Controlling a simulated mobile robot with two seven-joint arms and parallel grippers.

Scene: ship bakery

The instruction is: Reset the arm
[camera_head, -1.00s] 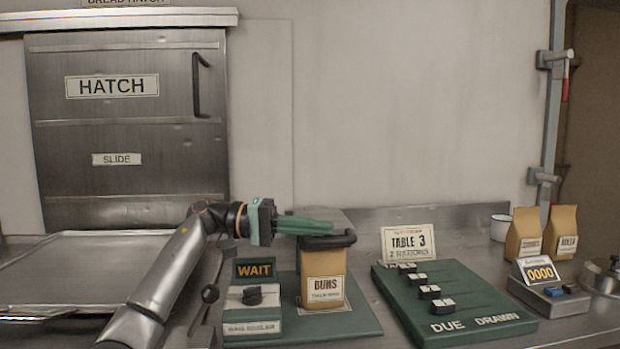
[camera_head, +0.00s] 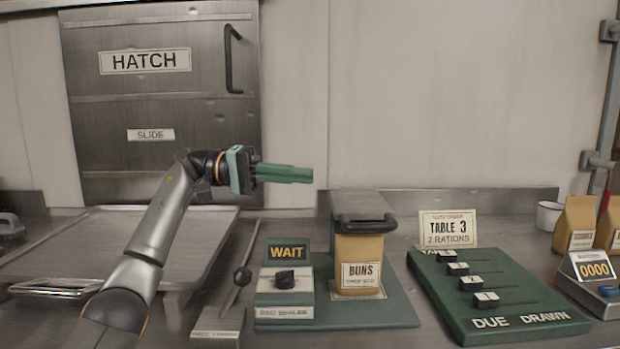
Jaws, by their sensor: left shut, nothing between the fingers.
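My left arm comes in from the left, over the metal tray. My left gripper (camera_head: 284,173) has green fingers, is shut and empty, and points right. My right gripper is not in view.
The bag sealer (camera_head: 285,298) shows WAIT and stands beside a BUNS bag (camera_head: 359,262) under a dark bar. A lever (camera_head: 239,279) stands left of it. A green DUE DRAWN board (camera_head: 519,322) with sliders lies right. A tray (camera_head: 75,260) lies left, below the closed hatch (camera_head: 160,100).

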